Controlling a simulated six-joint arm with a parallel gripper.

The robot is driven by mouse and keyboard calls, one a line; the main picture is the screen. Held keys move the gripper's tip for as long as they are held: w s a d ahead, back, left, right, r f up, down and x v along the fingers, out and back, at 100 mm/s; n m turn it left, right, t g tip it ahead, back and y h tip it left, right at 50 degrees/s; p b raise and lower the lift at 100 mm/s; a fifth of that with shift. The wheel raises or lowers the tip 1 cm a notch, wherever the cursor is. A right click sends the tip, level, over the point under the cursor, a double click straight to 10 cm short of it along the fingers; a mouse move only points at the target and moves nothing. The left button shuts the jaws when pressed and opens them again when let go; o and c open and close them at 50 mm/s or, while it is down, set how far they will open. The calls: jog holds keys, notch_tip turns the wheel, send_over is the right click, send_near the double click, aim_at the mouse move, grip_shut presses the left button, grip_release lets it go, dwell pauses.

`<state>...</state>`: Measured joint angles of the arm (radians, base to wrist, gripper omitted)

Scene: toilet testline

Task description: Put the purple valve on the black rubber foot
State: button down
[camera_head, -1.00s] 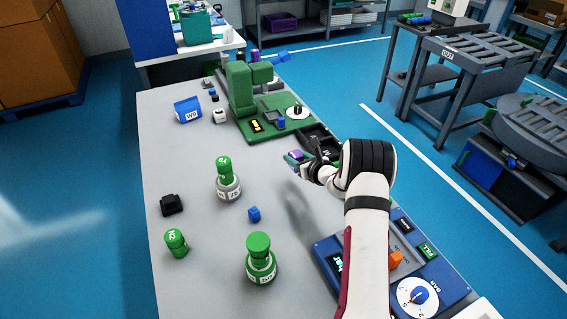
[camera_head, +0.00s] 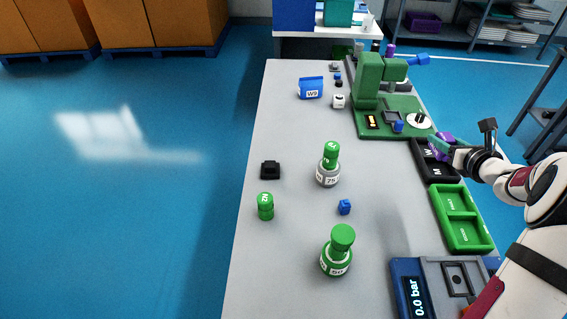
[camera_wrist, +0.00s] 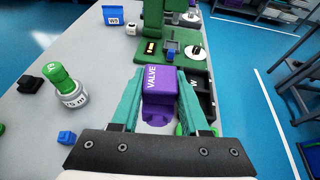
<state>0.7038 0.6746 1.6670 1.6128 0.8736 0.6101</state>
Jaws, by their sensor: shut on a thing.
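The purple valve (camera_wrist: 157,84) is between the teal fingers of my gripper (camera_wrist: 160,98) in the wrist view, its "VALVE" label facing up. My gripper (camera_head: 440,146) is shut on it in the head view, over the black tray at the table's right edge; the purple shows only in part there. The black rubber foot (camera_head: 270,170) appears to be the small dark stepped block near the table's left edge, far left of my gripper. It also shows at the left of the wrist view (camera_wrist: 30,82). Nothing is on top of it.
A black tray (camera_head: 421,157) and a green two-part tray (camera_head: 464,238) line the right edge. A green machine (camera_head: 370,80) stands behind. Clear table surrounds the foot.

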jog(key=w+a+n+g+y, duration=0.1)
jog(key=w+a+n+y, duration=0.15)
jog(key=a, duration=0.55)
jog(key=w+a+n+y, duration=0.2)
jog(key=w+a, duration=0.2)
jog(key=a, duration=0.4)
jog(key=n+g+y, duration=0.3)
jog(key=n+y, duration=0.1)
send_over(270, 164)
jog(key=shift+m, duration=0.25)
notch_tip(270, 164, down, 12)
jog(key=shift+d+f, duration=0.15)
jog(key=f, duration=0.4)
jog(key=shift+a, duration=0.2)
jog(key=shift+f, duration=0.2)
jog(key=shift+c, duration=2)
grip_release()
